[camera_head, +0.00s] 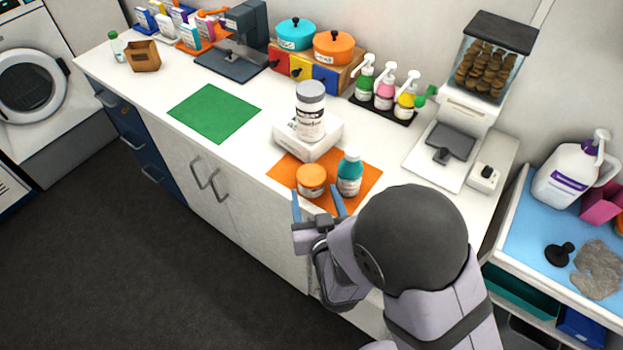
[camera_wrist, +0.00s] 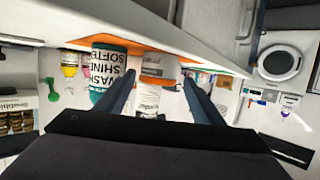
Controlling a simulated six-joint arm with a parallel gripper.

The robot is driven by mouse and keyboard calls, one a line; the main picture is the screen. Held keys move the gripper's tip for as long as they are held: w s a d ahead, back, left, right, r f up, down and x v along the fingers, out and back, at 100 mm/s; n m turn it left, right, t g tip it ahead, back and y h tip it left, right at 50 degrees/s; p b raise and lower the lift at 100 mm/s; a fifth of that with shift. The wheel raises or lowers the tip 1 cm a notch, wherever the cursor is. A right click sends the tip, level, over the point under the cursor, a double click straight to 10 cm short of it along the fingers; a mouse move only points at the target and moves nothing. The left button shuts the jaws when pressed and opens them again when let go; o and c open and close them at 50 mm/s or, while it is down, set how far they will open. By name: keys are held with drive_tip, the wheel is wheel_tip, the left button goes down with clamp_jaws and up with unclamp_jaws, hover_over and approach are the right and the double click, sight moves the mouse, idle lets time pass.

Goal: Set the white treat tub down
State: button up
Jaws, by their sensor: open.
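A white tub with a grey lid (camera_head: 310,118) stands upright on a low white box, which looks like a scale (camera_head: 325,143), at the back of the orange mat (camera_head: 362,192). My gripper (camera_head: 317,200) is open and empty at the front edge of the counter, apart from this tub. A small orange-lidded tub (camera_head: 312,184) stands on the mat just in front of my fingertips. A white labelled container (camera_wrist: 150,100) shows between my open fingers (camera_wrist: 159,79) in the upside-down wrist view; I cannot tell surely which tub it is.
A teal bottle (camera_head: 349,175) stands close to the right of the orange-lidded tub and also shows in the wrist view (camera_wrist: 104,72). Pump bottles (camera_head: 384,92) stand behind. The green mat (camera_head: 214,112) to the left is empty. A dispenser (camera_head: 467,110) stands at right.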

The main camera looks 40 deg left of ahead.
sight(314, 189)
drive_tip(key=p+x, duration=0.1)
drive_tip(key=x, duration=0.2)
drive_tip(key=shift+w+a+p, duration=0.1)
drive_tip(key=shift+w+p, duration=0.2)
drive_tip(key=shift+p, duration=0.05)
drive_tip(key=shift+x, duration=0.75)
drive_tip(key=c, duration=0.9)
drive_tip(key=shift+r, duration=0.15)
drive_tip(key=shift+s+r+b, duration=0.1)
drive_tip(key=shift+r+b, duration=0.45)
drive_tip(key=shift+r, duration=4.25)
